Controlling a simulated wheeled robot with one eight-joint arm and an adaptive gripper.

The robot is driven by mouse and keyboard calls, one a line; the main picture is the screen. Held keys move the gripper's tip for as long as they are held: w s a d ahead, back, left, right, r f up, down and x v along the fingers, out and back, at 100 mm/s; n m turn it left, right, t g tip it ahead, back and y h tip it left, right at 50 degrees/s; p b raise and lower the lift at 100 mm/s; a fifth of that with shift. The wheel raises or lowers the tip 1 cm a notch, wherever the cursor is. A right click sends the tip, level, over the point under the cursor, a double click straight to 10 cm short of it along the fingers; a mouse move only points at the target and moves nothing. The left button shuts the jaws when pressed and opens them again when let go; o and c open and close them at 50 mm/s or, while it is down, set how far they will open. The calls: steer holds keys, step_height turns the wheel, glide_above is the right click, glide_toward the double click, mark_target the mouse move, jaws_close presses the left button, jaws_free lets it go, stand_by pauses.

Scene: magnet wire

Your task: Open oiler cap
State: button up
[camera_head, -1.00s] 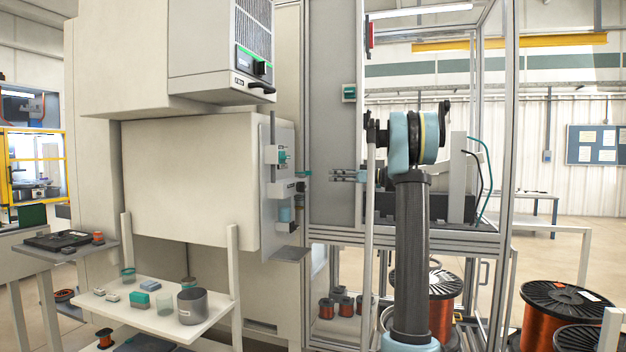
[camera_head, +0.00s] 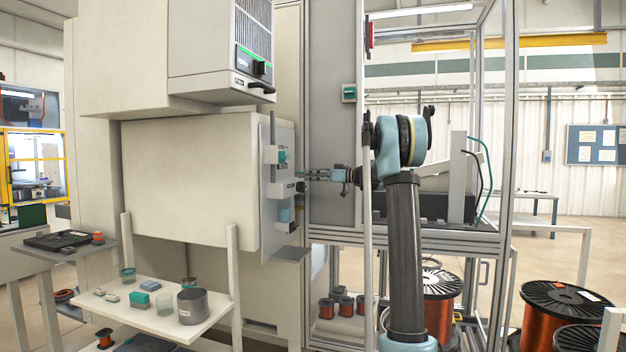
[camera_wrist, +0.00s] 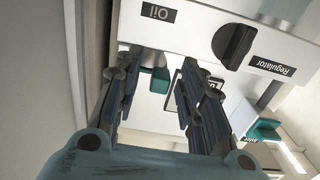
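The service panel (camera_head: 268,215) on the cream machine carries several small fittings. In the wrist view, a white housing with an upside-down "Oil" label (camera_wrist: 158,12) fills the top. A small teal block (camera_wrist: 160,80), possibly the oiler cap, shows between my two dark fingers, farther off than their tips. I cannot tell for sure that it is the cap. My gripper (camera_wrist: 158,68) is open, fingers apart, with nothing visibly held. In the head view my gripper (camera_head: 304,175) points left at the panel, close to its right side. Contact cannot be told.
A black knob (camera_wrist: 235,43) sits beside a "Regulator" label (camera_wrist: 273,65), right of the fingers. Another teal part (camera_wrist: 263,130) is lower right. A shelf (camera_head: 110,307) with cups is lower left.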

steer(key=shift+c, duration=0.6)
jaws_close()
steer(key=shift+r+m, duration=0.15)
steer(key=shift+m, duration=0.15)
steer(key=w+d+r+m, duration=0.1)
steer(key=w+r+m, duration=0.3)
steer(key=m, duration=1.5)
steer(key=shift+d+r, duration=0.2)
steer(key=shift+d, duration=0.05)
steer(key=shift+w, duration=0.1)
